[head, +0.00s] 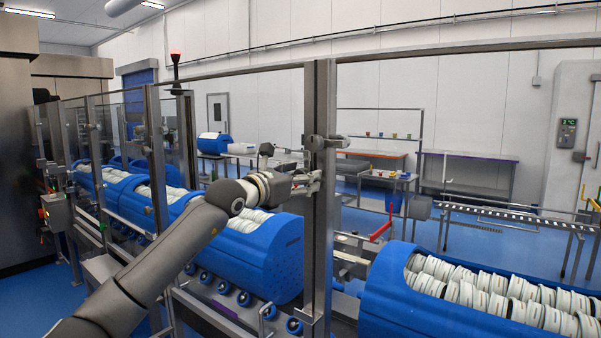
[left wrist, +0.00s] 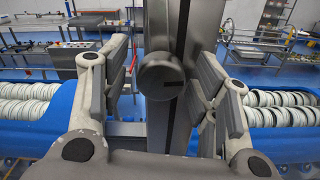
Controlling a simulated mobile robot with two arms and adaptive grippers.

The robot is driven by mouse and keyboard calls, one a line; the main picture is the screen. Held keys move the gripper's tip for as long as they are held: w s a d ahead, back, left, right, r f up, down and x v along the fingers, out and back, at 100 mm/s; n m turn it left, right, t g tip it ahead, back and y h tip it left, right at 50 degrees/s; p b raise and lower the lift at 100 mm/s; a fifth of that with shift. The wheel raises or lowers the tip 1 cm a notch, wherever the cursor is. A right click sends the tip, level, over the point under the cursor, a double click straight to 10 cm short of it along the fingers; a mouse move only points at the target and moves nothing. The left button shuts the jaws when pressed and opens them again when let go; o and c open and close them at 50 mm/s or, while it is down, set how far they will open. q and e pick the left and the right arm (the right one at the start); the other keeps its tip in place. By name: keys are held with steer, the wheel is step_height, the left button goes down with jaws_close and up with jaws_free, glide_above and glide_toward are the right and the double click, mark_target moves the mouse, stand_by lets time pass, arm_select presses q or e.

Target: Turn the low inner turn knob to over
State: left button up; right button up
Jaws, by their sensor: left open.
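A round grey turn knob (left wrist: 160,78) sits on the upright metal post in the left wrist view. A dark slot or tab shows at its right side; I cannot tell which setting it is at. My left gripper (head: 312,181) is open, with one finger on each side of the knob and gaps between. In the head view it is at the fence post (head: 319,230), below an upper latch fitting (head: 325,143). The knob is not clearly visible there, seemingly hidden by the gripper. My right gripper is not in view.
Blue tub carriers (head: 262,250) filled with white rings stand behind the fence. Another carrier (head: 385,285) is at the right of the post. A red handle (head: 382,225) sticks up between them. A top rail (head: 430,48) runs across the fence.

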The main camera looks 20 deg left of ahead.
arm_select(q)
steer(key=c, duration=1)
steer(key=shift+f+n+b, duration=0.25)
steer(key=shift+n+b, duration=0.35)
steer(key=shift+b, duration=0.45)
steer(key=shift+c, duration=0.2)
steer(key=n+b, duration=0.4)
steer(key=shift+d, duration=0.1)
steer(key=n+b, duration=0.2)
steer(key=shift+n, duration=0.4)
steer(key=n+b, duration=0.1)
steer(key=n, duration=0.1)
steer(key=shift+r+n, duration=0.1)
steer(key=shift+n, duration=0.3)
steer(key=n+b, duration=0.1)
steer(key=n, duration=0.2)
steer(key=shift+r+b, duration=0.1)
steer(key=shift+b, duration=0.2)
steer(key=shift+n+b, duration=0.35)
steer(key=shift+n, duration=1.15)
